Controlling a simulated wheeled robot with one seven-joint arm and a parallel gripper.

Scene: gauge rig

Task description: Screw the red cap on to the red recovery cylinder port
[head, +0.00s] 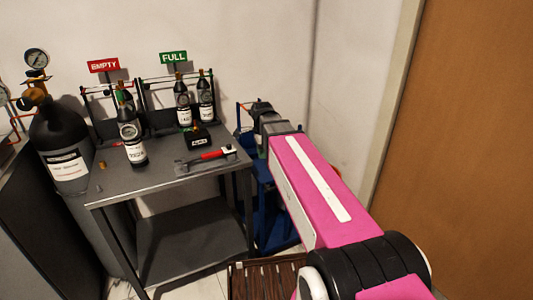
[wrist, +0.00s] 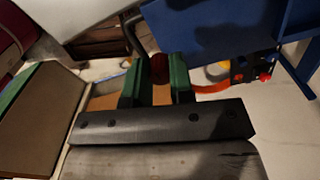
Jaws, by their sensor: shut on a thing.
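My gripper (wrist: 158,80) shows in the wrist view with two green fingers. It is shut on a dark red, rounded thing, the red cap (wrist: 159,68), which sits between the fingertips. In the head view my gripper (head: 258,108) is a dark shape at the far end of my pink arm, over the blue rig (head: 266,200) right of the table. The cap is hidden there. I cannot make out the red recovery cylinder port or whether the cap touches anything. A small red knob (wrist: 265,76) on a dark fitting shows at right in the wrist view.
A grey table (head: 160,185) holds several small black bottles and a red-handled wrench (head: 205,158). EMPTY (head: 103,66) and FULL (head: 173,57) signs mark two racks. A large black cylinder (head: 62,145) stands at left. An orange hose (wrist: 212,88) curves beside my fingers, near blue framework (wrist: 220,25).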

